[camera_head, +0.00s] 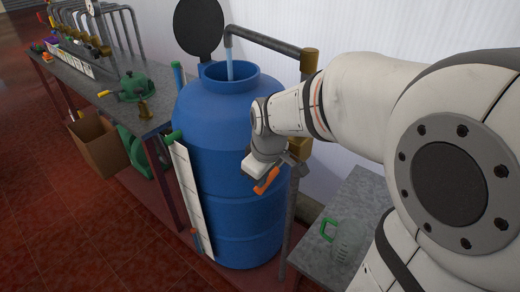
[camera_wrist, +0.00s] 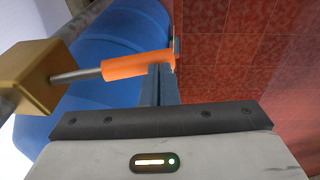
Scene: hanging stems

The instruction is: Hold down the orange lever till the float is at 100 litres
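The orange lever (camera_head: 267,180) sticks out from a brass valve on the pipe beside the blue barrel (camera_head: 240,215). It slants in the head view, and its orange grip (camera_wrist: 135,64) fills the upper middle of the wrist view. My gripper (camera_wrist: 162,80) has its dark fingers close together at the free end of the grip, apparently touching it rather than around it. Water runs from the spout (camera_head: 229,65) into the barrel's open top. A white scale board (camera_head: 190,200) leans along the barrel's left side; its marks are too small to read.
A grey table (camera_head: 345,215) carrying a green-handled item is at the right. The red tiled floor is open at lower left.

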